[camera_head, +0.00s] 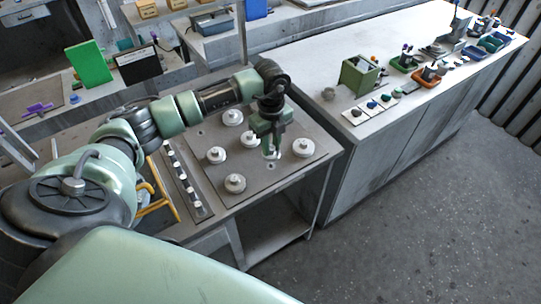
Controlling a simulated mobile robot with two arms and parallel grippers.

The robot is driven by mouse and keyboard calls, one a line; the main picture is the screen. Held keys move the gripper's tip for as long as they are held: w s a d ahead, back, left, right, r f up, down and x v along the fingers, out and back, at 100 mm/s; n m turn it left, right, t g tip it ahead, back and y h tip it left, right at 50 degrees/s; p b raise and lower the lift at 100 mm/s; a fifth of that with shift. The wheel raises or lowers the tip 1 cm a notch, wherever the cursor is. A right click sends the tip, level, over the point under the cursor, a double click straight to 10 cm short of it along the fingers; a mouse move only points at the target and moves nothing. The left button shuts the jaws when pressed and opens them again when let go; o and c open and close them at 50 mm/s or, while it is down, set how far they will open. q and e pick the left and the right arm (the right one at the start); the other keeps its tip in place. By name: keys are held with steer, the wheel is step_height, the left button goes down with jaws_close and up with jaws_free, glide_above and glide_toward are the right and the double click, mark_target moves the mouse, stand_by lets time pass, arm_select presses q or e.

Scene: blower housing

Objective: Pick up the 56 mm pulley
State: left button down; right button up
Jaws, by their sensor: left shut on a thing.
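Several pale, round, stepped pulleys sit on a dark square plate (268,184) on the bench. One is at the back (232,117), one behind my gripper (248,140), one at left (216,154), one at the front (235,183) and one at right (303,147). I cannot tell their sizes. My left gripper (271,151) points down over the plate, shut on a small pale pulley that its fingers mostly hide. I cannot tell whether that pulley touches the plate. My right gripper is out of view.
A strip with a row of small pale parts (186,178) lies left of the plate, beside a yellow frame (155,205). A long white counter (310,62) at right holds a green box (359,75) and several small parts. Grey floor is clear at right.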

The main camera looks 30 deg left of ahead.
arm_select(q)
steer(key=shift+r, duration=0.6)
steer(key=shift+s+d+r+p, duration=0.2)
steer(key=shift+s+p, duration=0.2)
steer(key=shift+p, duration=0.2)
steer(key=s+d+r+p, duration=0.1)
steer(key=s+d+p, duration=0.3)
steer(key=s, duration=0.3)
steer(key=shift+d+r, duration=0.15)
steer(key=shift+r, duration=0.1)
steer(key=shift+f, duration=0.1)
